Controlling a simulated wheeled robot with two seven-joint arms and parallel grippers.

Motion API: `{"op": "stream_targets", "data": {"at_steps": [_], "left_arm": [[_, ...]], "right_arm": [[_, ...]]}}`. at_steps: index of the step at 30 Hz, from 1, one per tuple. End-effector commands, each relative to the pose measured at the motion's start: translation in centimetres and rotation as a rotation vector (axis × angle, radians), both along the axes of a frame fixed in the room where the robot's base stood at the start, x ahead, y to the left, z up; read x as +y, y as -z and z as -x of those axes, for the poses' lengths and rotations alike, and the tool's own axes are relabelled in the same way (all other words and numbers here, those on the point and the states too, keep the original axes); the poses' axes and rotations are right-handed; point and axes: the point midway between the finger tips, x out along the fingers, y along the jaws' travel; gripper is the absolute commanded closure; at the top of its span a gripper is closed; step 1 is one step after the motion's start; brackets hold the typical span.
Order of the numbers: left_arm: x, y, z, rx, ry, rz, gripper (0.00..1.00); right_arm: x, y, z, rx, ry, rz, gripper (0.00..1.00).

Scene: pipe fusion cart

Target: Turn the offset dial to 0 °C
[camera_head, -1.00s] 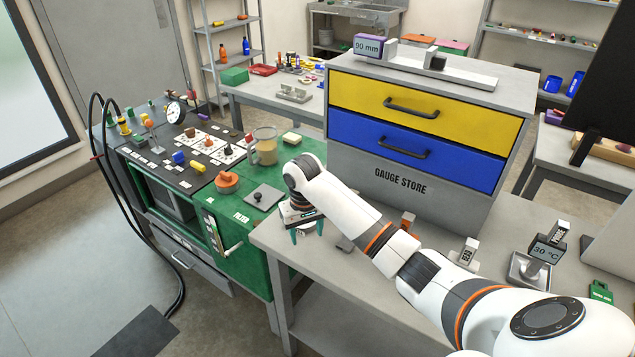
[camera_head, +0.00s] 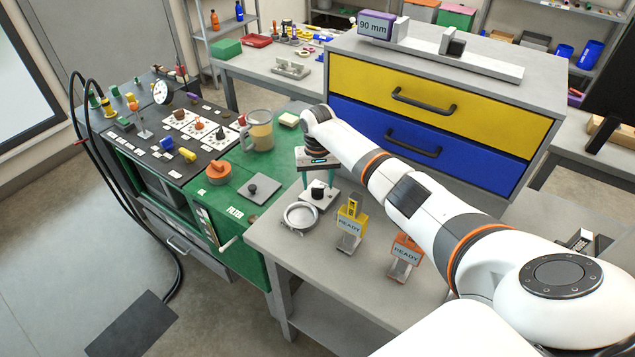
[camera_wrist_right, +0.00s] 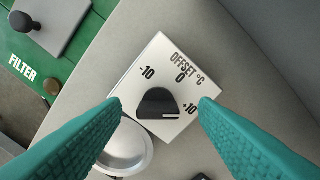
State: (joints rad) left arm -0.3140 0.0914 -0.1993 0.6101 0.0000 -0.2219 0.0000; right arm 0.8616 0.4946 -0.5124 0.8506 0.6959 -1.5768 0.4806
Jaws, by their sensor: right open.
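The offset dial is a black knob (camera_wrist_right: 157,103) on a square white plate (camera_wrist_right: 170,65) marked "OFFSET °C". In the right wrist view its 0 is at the top middle, with a "10" mark on either side. A white line at the right end of the knob's flat edge lies toward the right-hand mark, away from 0. My right gripper (camera_wrist_right: 161,104) is open, its teal fingers on either side of the knob without visible contact. In the head view, the dial plate (camera_head: 319,197) sits on the grey table below my right gripper (camera_head: 318,181). My left gripper is out of view.
A round metal dish (camera_head: 300,216) stands close beside the dial. Yellow (camera_head: 350,226) and orange (camera_head: 404,256) "READY" stands are to the right. The gauge store drawers (camera_head: 430,115) rise behind my arm. The green cart (camera_head: 235,210) adjoins at left.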

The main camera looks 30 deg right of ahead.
Motion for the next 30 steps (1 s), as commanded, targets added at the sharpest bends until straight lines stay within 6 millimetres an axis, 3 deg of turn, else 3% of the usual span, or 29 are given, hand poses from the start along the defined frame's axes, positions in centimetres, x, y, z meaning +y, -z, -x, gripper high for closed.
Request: {"op": "stream_targets", "data": {"at_steps": [3, 6, 15, 24, 30], "left_arm": [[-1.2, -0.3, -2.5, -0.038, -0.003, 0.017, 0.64], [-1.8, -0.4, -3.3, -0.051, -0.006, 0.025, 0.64], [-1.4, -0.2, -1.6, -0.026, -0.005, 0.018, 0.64], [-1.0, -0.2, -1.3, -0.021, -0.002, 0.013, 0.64], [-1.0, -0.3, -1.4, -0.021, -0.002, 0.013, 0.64]], "right_arm": [[0.1, 1.3, 0.0, 0.002, -0.002, -0.001, 0.45], [0.1, 1.9, 0.0, 0.001, -0.002, 0.0, 0.45], [0.1, 2.2, 0.0, 0.0, -0.002, -0.001, 0.45], [0.1, 2.1, 0.0, 0.0, -0.002, -0.001, 0.9], [0.1, 2.1, 0.0, 0.0, -0.016, -0.001, 0.9]]}}
